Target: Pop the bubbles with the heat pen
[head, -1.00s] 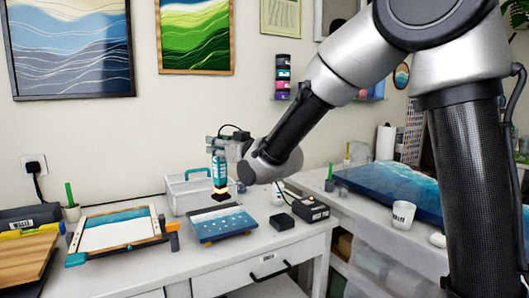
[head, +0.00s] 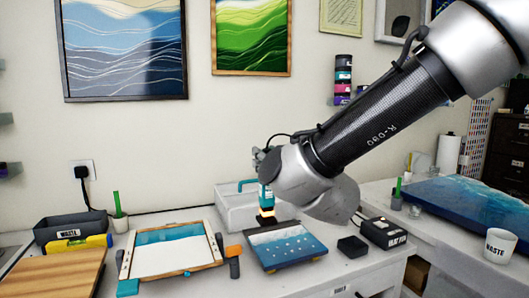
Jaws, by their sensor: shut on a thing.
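The blue resin panel (head: 287,255) lies on the white bench, with rows of small white bubbles on its surface. My gripper (head: 260,158) is shut on the teal heat pen (head: 265,195) and holds it upright, tip down. The pen's lower end glows orange above a dark nozzle, at the panel's far left part. I cannot tell whether the nozzle touches the panel. My wrist hides most of the gripper and the pen's right side.
Left of the panel lies a framed blue and white piece (head: 170,258) with clamps. A white tote (head: 233,212) stands behind. A small black box (head: 352,246) and the heat pen's station (head: 384,232) sit to the right. A waste cup (head: 500,245) stands far right.

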